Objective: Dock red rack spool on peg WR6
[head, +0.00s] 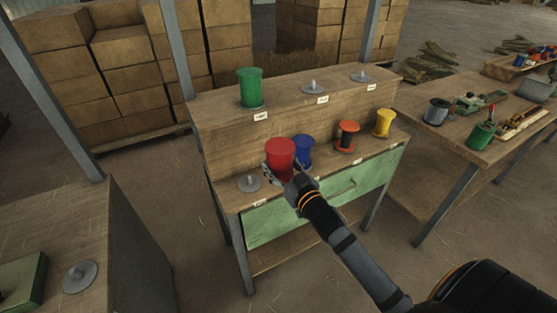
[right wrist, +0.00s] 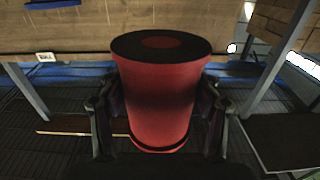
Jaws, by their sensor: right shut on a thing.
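My right gripper (head: 281,174) is shut on the red spool (head: 280,156), holding it close to upright at the front of the lower tier of the wooden rack (head: 222,158). In the right wrist view the red spool (right wrist: 160,95) sits between the two fingers, its dark top face showing. In the head view it partly covers the blue spool (head: 304,150). A bare grey peg (head: 249,183) stands on the lower tier to its left. Two more bare pegs (head: 313,87) (head: 360,76) stand on the upper tier. The peg labels are too small to read. My left gripper is not in view.
A green spool (head: 250,88) stands on the upper tier. An orange-and-black spool (head: 347,136) and a yellow spool (head: 384,122) stand right of the blue one. A cluttered table (head: 450,145) is at the right, and a bench (head: 95,225) with a grey disc at the left.

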